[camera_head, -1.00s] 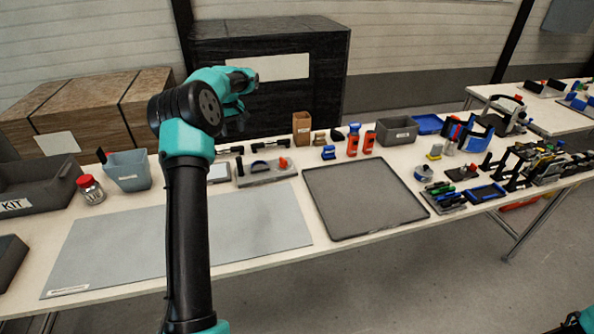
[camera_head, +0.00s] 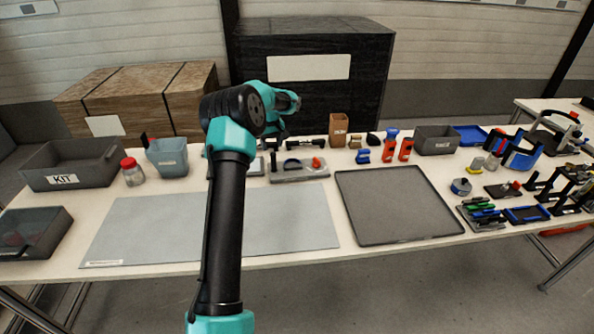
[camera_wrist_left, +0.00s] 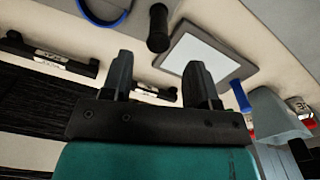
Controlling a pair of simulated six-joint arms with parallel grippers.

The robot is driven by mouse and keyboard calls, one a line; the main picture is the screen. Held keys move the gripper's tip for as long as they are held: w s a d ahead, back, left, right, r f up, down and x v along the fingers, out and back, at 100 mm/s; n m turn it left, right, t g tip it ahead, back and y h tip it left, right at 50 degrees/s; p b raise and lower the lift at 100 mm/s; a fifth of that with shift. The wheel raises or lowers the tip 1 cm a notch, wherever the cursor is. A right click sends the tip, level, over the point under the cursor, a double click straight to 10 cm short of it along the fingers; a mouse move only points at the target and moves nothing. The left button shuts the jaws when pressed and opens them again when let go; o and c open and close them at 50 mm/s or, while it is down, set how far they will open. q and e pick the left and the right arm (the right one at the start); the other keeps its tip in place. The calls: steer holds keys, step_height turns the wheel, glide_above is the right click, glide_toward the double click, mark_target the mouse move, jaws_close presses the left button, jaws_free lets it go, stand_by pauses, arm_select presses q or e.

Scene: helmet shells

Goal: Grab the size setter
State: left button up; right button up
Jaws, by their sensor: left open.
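No label that I can read marks the size setter, so I cannot tell for sure which item it is. A grey fixture (camera_head: 300,171) with a dark arc and an orange knob lies behind the mats, just right of my left arm in the head view. My left gripper (camera_head: 273,133) is raised over the back of the table and partly hides the items behind it. In the left wrist view its two fingers (camera_wrist_left: 160,72) are apart with nothing held between them. A flat grey item with a pale panel (camera_wrist_left: 203,58) shows beyond the fingers. My right gripper is out of view.
A grey-blue bin (camera_head: 167,158), a red-lidded jar (camera_head: 132,172) and a KIT box (camera_head: 75,164) stand left. A dark tray (camera_head: 398,205) lies right of the bare grey mat (camera_head: 150,228). Labelled black bars (camera_wrist_left: 50,57) show in the wrist view. Several tools crowd the right end.

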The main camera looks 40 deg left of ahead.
mark_target(273, 161)
arm_select(q)
steer(key=shift+f, duration=1.75)
steer(key=shift+f, duration=0.1)
step_height(273, 161, down, 5)
steer(key=shift+w, duration=0.1)
steer(key=shift+c, duration=0.4)
jaws_close()
